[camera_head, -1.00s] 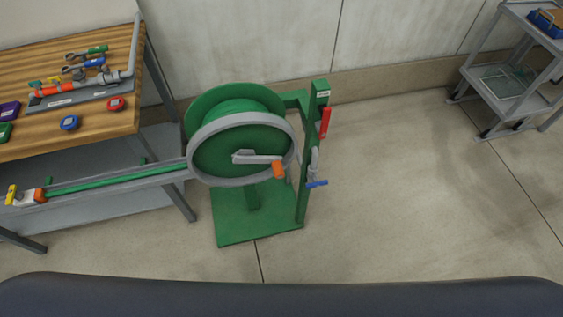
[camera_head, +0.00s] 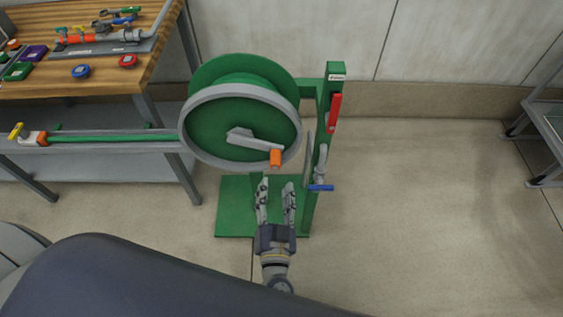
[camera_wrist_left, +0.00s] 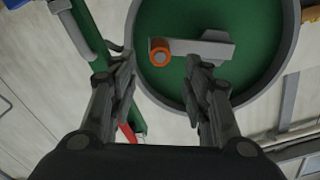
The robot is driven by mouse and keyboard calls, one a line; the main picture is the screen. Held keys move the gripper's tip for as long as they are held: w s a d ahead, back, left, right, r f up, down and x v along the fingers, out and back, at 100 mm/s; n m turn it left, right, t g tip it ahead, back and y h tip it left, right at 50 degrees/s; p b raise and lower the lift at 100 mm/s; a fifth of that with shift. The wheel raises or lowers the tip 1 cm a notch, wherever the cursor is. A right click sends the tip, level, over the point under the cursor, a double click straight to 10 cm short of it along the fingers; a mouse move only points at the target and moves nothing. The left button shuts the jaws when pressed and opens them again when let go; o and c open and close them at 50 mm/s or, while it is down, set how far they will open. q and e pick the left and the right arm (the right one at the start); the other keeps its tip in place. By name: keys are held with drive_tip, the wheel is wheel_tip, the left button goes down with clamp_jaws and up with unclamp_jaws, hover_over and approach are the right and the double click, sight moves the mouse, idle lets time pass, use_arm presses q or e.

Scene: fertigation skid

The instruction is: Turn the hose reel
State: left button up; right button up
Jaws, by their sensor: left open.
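The green hose reel (camera_head: 215,130) with a grey rim stands on a green base plate (camera_head: 235,220). Its grey crank arm (camera_head: 254,141) points right and slightly down, ending in an orange handle (camera_head: 276,158). My left gripper (camera_head: 277,185) is open and empty, just below the handle, fingers pointing up at it. In the left wrist view the orange handle (camera_wrist_left: 160,52) lies ahead, between the lines of the two fingers (camera_wrist_left: 160,70) and beyond their tips, apart from them. The reel face (camera_wrist_left: 220,65) fills the upper right there. My right gripper is not in view.
A green post (camera_head: 328,130) with a red lever (camera_head: 335,112) and a blue-handled valve (camera_head: 320,187) stands just right of the reel. A wooden workbench (camera_head: 110,78) with fittings is at left. A grey cart (camera_head: 545,125) is far right. Floor between is clear.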

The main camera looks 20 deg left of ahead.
sight(275, 167)
use_arm(q)
drive_tip(key=x, duration=1)
clamp_jaws()
